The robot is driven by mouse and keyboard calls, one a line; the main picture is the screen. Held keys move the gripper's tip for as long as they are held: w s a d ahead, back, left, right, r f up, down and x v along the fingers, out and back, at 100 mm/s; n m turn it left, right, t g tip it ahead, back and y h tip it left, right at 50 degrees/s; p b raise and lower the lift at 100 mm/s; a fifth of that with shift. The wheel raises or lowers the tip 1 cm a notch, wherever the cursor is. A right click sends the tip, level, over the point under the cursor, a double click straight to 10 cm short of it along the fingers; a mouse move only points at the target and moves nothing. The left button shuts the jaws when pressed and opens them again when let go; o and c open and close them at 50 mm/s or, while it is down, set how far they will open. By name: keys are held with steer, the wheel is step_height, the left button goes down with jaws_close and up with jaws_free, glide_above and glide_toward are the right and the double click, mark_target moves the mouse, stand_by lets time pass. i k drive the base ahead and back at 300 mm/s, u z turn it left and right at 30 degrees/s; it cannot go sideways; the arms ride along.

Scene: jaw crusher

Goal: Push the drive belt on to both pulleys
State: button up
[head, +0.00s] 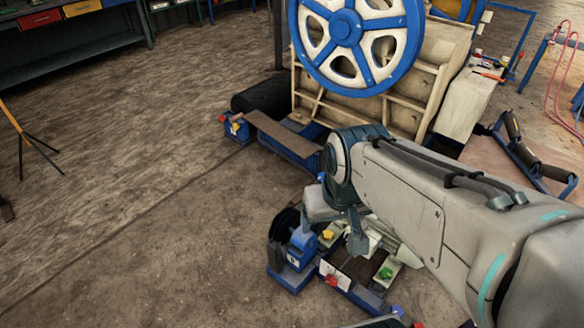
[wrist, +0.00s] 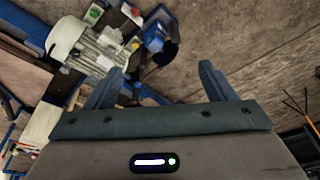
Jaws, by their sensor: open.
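My gripper (wrist: 162,68) is open, with its two fingers wide apart and nothing between them. In the wrist view it hangs above the floor beside a blue unit (wrist: 153,38) with a dark round part (wrist: 170,54), which may be a pulley or belt. The same dark round part (head: 284,222) shows in the head view at the left of the blue unit (head: 301,243). I cannot make out the drive belt clearly or tell whether it sits on any pulley. My arm covers part of this area in the head view.
A crusher with a large blue and white flywheel (head: 346,27) stands at the back. A pale finned motor-like part (wrist: 85,45) lies beside the blue unit.

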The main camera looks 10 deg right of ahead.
mark_target(297, 200)
steer(key=u, duration=1.4)
steer(key=i, duration=0.7)
steer(key=z, duration=1.95)
steer(key=i, duration=0.5)
steer(key=z, duration=0.05)
